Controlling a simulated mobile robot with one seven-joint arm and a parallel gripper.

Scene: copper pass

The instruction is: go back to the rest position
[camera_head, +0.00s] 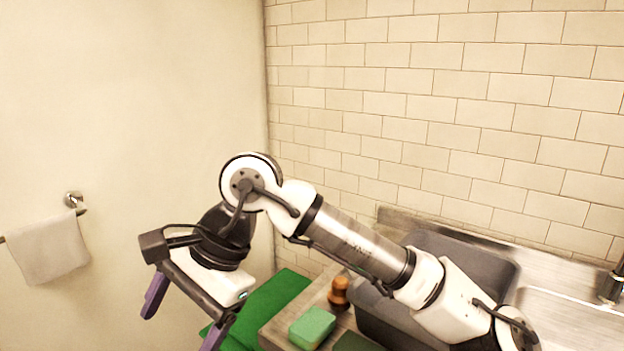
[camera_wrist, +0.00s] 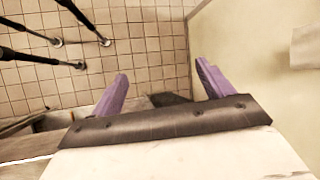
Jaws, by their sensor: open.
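My gripper (camera_head: 182,318) is at the lower left in the head view, with its purple fingers spread and pointing down to the left. In the wrist view my gripper (camera_wrist: 160,88) also shows its two purple fingers apart, with nothing between them. It is raised in the air near the plain wall, to the left of the counter. My arm reaches across from the lower right, over the sink area.
A green sponge (camera_head: 312,327) and an orange-brown object (camera_head: 338,294) are on the counter edge. A green surface (camera_head: 270,305) lies behind my gripper. A dark basin (camera_head: 455,259) sits by the tiled wall. A towel (camera_head: 47,248) hangs at left. Dark poles (camera_wrist: 78,14) show in the wrist view.

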